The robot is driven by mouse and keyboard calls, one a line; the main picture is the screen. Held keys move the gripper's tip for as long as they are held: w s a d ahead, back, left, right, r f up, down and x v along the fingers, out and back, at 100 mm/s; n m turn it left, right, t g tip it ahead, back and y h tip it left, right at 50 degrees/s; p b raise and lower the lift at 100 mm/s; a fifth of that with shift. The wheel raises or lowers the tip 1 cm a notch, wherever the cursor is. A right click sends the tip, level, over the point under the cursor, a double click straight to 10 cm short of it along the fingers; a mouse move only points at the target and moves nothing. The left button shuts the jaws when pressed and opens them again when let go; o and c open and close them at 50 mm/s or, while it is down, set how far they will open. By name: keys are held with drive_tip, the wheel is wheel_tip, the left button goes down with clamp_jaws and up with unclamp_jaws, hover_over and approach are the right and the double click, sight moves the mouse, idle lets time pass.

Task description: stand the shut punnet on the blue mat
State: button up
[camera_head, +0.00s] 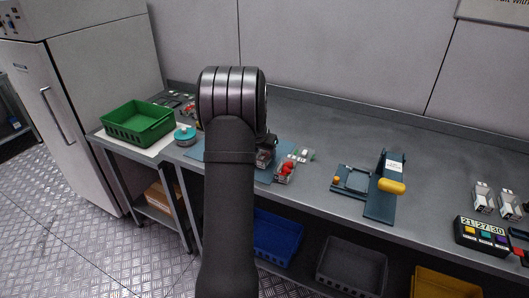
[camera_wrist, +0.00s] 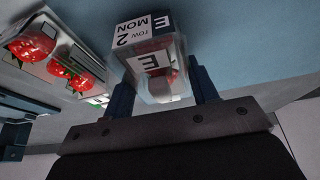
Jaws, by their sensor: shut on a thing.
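My gripper (camera_wrist: 163,92) is shut on a clear punnet (camera_wrist: 150,62) in the wrist view, with a finger on each side. The punnet has a lid-like clear face, white labels reading "E" and "ROW 2 MON", and red fruit inside. In the head view the held punnet (camera_head: 264,158) shows just right of my arm, partly hidden by it. The blue mat (camera_head: 263,179) lies on the bench there, its middle covered by my arm. I cannot tell whether the punnet touches the mat.
Another punnet with red berries (camera_head: 286,172) stands at the mat's right edge, also in the wrist view (camera_wrist: 52,58). A green crate (camera_head: 140,128) and a teal round object (camera_head: 185,136) are left. A blue stand with a yellow handle (camera_head: 391,186) is right.

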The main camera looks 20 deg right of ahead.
drive_tip(key=shift+f, duration=0.15)
drive_tip(key=o, duration=1)
drive_tip(key=v, duration=1.2)
drive_tip(key=shift+r, duration=0.2)
